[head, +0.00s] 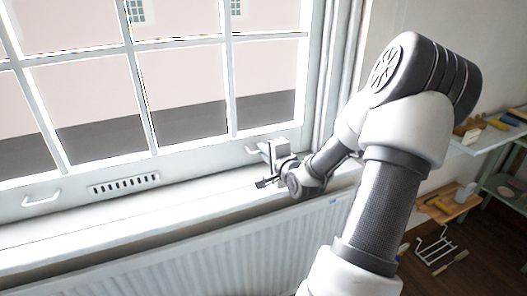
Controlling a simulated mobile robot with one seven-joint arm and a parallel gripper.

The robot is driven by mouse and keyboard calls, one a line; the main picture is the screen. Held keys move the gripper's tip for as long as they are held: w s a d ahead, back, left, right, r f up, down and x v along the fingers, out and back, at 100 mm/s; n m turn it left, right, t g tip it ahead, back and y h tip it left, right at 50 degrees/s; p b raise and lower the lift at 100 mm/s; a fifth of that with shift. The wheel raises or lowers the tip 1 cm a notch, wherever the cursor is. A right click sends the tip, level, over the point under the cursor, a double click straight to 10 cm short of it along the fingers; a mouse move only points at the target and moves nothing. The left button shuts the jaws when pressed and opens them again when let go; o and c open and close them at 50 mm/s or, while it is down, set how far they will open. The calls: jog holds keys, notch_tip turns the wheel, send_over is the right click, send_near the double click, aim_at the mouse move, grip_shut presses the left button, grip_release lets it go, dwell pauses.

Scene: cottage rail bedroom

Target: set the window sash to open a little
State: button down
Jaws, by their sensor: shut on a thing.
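The window sash (215,153) is white with several panes split by thin bars. Its bottom rail runs just above the white sill, and I cannot tell any gap between them. A small white lift handle (42,198) is on the rail at the left. A second lift handle (250,151) is on the rail at the right. My gripper (264,149) is at this right handle and shut on it. The fingertips and part of the handle overlap, so the exact grip is hard to see. My arm comes in from the right.
A slotted vent (124,185) sits low on the rail. The sill (130,222) is bare, with a white ribbed radiator (210,257) below it. At the right are a shelf (485,139) with small items, a green stand (510,188) and a wire rack (436,246) near the floor.

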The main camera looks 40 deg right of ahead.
dwell(0.8)
jog(key=p, duration=1)
send_near(256, 118)
jog(key=x, duration=0.4)
jog(key=shift+w+d+r, duration=0.1)
jog(key=shift+r, duration=0.2)
jog(key=shift+f, duration=0.1)
jog(key=c, duration=2.2)
grip_release()
jog(key=shift+f, duration=0.1)
jog(key=shift+f, duration=0.1)
